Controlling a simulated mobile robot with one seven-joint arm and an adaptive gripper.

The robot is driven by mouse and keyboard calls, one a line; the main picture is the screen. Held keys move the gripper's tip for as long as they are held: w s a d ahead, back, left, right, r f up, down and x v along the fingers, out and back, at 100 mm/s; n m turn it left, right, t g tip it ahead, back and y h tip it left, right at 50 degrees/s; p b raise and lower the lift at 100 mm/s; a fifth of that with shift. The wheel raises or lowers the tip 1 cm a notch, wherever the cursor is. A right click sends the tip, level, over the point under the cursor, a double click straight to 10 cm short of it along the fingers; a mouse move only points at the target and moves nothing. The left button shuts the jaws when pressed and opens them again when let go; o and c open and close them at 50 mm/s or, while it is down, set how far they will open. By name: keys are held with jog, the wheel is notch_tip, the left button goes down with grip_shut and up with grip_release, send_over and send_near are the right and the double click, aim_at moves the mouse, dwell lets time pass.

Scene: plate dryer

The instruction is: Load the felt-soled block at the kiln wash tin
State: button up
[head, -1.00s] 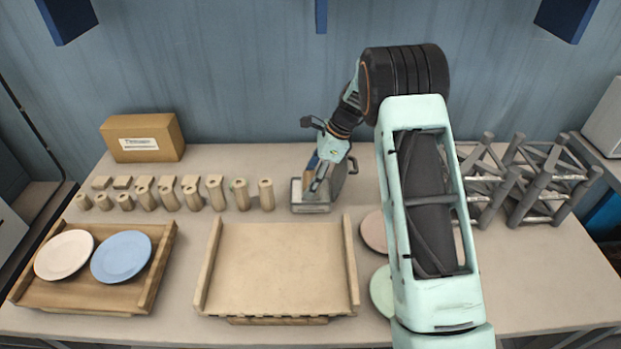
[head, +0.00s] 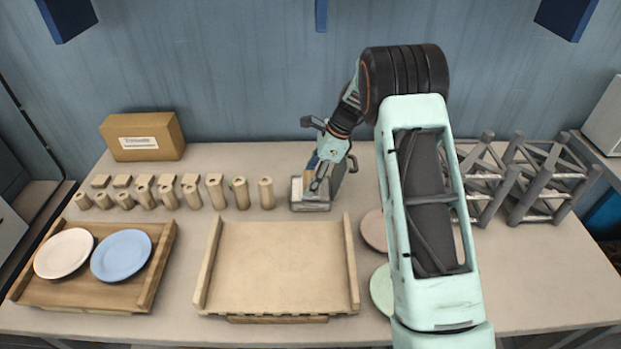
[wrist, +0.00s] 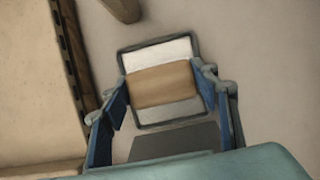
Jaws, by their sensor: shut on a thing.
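The kiln wash tin (head: 311,208) is a small grey-rimmed tray near the back middle of the table. In the wrist view its dark rim (wrist: 160,42) frames a white area (wrist: 160,53). My gripper (head: 318,182) is over the tin, pointing down. Its blue fingers (wrist: 165,92) are shut on a tan block (wrist: 163,84), which sits across the tin's opening in the wrist view. The block's felt sole is hidden. I cannot tell whether the block touches the wash.
A row of wooden pegs (head: 193,192) stands left of the tin. A wooden board with side rails (head: 277,270) lies in front. A tray (head: 90,292) holds a white plate and a blue plate. Grey racks (head: 540,185) stand at right. A cardboard box (head: 143,137) is at back left.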

aim_at(310, 179)
jog(key=shift+r+p, duration=2.5)
jog(key=shift+r, duration=1)
jog(key=shift+s+f, duration=0.1)
